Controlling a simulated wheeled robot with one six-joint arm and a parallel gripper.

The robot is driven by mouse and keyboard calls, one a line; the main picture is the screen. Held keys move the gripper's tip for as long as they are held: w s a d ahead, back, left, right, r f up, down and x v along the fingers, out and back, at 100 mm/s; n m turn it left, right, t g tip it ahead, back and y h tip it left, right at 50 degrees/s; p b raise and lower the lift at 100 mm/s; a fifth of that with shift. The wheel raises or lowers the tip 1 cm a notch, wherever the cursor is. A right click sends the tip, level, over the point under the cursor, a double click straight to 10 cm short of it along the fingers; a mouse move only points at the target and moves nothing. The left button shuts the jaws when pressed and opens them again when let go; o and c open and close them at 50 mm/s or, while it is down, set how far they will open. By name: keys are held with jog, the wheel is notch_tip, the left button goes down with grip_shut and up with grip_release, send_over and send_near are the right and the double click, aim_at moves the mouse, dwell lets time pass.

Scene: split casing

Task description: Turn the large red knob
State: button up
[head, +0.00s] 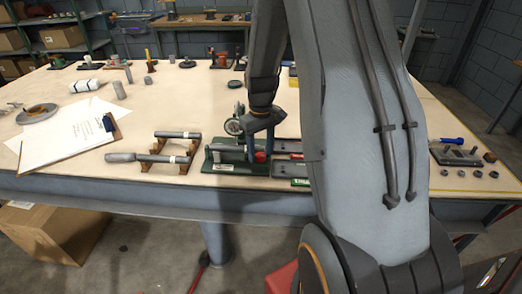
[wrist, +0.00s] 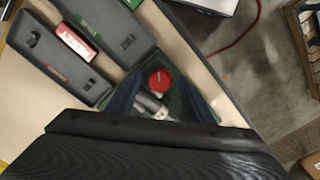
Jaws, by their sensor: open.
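The red knob (wrist: 160,80) shows as a round red cap on a metal shaft in the wrist view. In the head view the knob (head: 261,157) sits low on a green-based fixture (head: 228,168) with a dial gauge (head: 233,126). My gripper (head: 258,148) is open and points down over the fixture. In the wrist view the dark fingers of my gripper (wrist: 160,92) stand on either side of the knob. I cannot tell whether either finger touches it. The arm hides part of the fixture in the head view.
Grey casing halves (wrist: 62,76) with a red block (wrist: 74,43) lie beside the fixture. Two shafts on wooden cradles (head: 176,148) stand to its left, a clipboard (head: 80,132) further left.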

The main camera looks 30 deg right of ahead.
jog(key=shift+f, duration=0.2)
jog(key=shift+c, duration=0.2)
jog(key=c, duration=1)
jog(key=shift+m, duration=0.3)
jog(key=m, duration=0.3)
jog(key=shift+m, duration=2.1)
jog(key=shift+w, duration=0.1)
